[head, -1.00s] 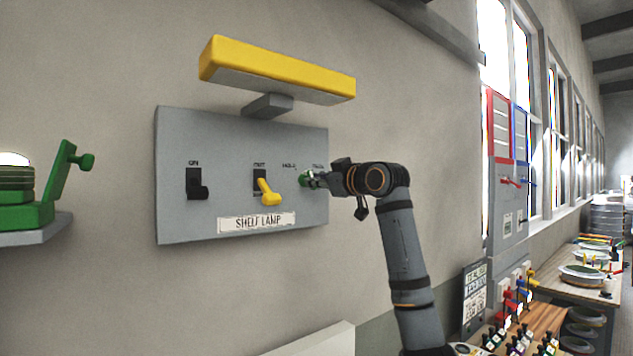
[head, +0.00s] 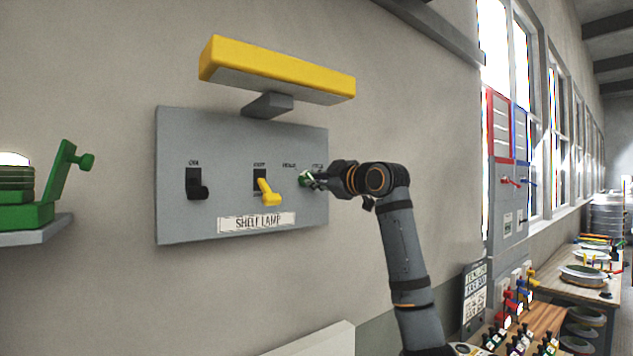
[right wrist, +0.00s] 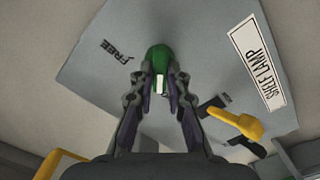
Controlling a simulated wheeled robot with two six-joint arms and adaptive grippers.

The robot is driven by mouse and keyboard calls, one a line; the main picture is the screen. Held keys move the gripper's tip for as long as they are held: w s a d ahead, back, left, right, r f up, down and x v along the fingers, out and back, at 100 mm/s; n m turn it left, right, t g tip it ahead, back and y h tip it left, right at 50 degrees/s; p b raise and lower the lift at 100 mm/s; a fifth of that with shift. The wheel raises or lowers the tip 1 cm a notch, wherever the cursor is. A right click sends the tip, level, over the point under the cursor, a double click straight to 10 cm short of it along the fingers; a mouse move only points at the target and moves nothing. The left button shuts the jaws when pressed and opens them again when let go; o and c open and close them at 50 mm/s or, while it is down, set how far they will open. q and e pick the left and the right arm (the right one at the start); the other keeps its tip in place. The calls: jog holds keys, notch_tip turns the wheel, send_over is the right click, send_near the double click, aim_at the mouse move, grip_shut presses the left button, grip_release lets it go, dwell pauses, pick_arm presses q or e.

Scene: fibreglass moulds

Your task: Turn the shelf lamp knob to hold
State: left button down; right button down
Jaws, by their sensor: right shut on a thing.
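The grey shelf lamp panel (head: 228,150) is on the wall, with a "SHELF LAMP" label (head: 257,223) on its lower part. The green knob (head: 304,179) is near its right edge, below words that seem to read HOLD and FREE. My right gripper (head: 312,180) is shut on the green knob. The right wrist view shows both fingers on either side of the green knob (right wrist: 159,58), which has a white mark; the word FREE (right wrist: 117,52) is to its left. The word HOLD is hidden there. My left gripper is not in view.
A yellow switch lever (head: 267,192) and a black switch (head: 196,184) are on the panel, left of the knob. A yellow lamp bar (head: 278,72) juts out above. A green device (head: 45,200) stands on a small shelf at the left.

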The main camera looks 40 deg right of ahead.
jog(key=shift+f, duration=0.15)
jog(key=c, duration=1.6)
grip_release()
jog(key=shift+o, duration=1.4)
jog(key=shift+s, duration=0.1)
jog(key=s+a, duration=0.1)
jog(key=s, duration=0.6)
jog(key=shift+s+d, duration=0.1)
jog(key=shift+s, duration=0.2)
